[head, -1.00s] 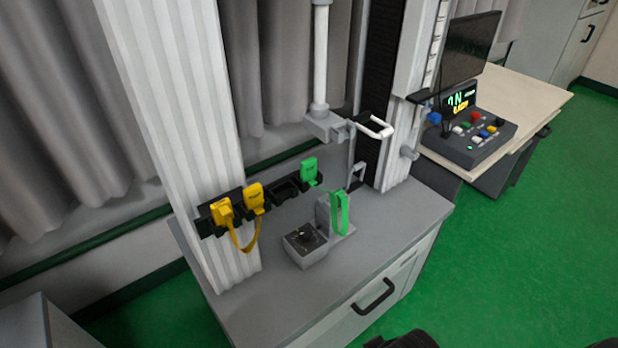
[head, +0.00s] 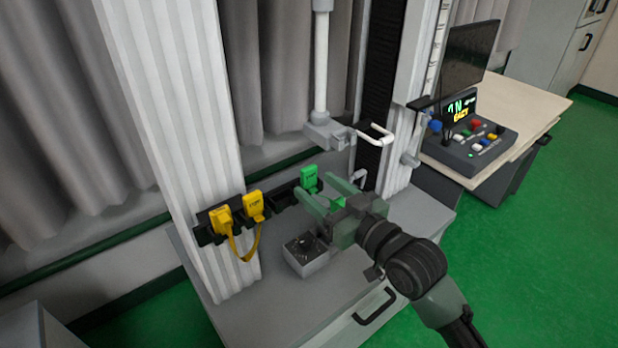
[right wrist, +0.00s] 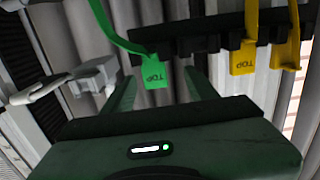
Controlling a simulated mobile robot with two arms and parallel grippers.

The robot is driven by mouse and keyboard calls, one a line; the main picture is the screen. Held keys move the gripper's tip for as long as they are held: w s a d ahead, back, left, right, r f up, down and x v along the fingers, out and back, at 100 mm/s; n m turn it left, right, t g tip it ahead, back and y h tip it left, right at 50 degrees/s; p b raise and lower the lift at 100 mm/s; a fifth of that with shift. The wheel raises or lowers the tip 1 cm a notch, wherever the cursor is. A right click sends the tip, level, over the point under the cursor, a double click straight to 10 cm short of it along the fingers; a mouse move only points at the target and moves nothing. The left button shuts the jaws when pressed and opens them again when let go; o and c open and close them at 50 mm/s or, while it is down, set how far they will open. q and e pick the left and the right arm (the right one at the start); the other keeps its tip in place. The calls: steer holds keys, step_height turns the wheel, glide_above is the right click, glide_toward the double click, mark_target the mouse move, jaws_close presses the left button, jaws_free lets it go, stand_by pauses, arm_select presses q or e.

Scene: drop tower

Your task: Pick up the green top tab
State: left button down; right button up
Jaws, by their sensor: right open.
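The green top tab (head: 309,176) sits upright in the rightmost part of the black rack in the head view. In the right wrist view the green tab (right wrist: 154,72), lettered TOP, shows beyond and between my two fingers, with a green strap running off from it. My right gripper (head: 325,193) is open and empty, its fingers pointing toward the tab, apart from it as far as I can tell. The right gripper (right wrist: 160,92) also shows in its own wrist view. My left gripper is not in view.
Two yellow tabs (head: 253,205) with a yellow strap sit in the black rack (head: 210,236) at left. A grey box (head: 306,255) stands on the bench below my gripper. A white handle (head: 377,134) sticks out above. A button console (head: 470,146) stands at right.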

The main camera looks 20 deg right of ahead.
steer(key=x, duration=0.2)
steer(key=r+p+x, duration=0.1)
steer(key=x, duration=0.1)
steer(key=d+x, duration=0.1)
steer(key=x, duration=0.2)
steer(key=shift+w+r, duration=0.15)
steer(key=shift+w, duration=0.1)
steer(key=shift+w+a, duration=0.2)
steer(key=shift+w, duration=0.1)
steer(key=shift+c, duration=0.4)
jaws_close()
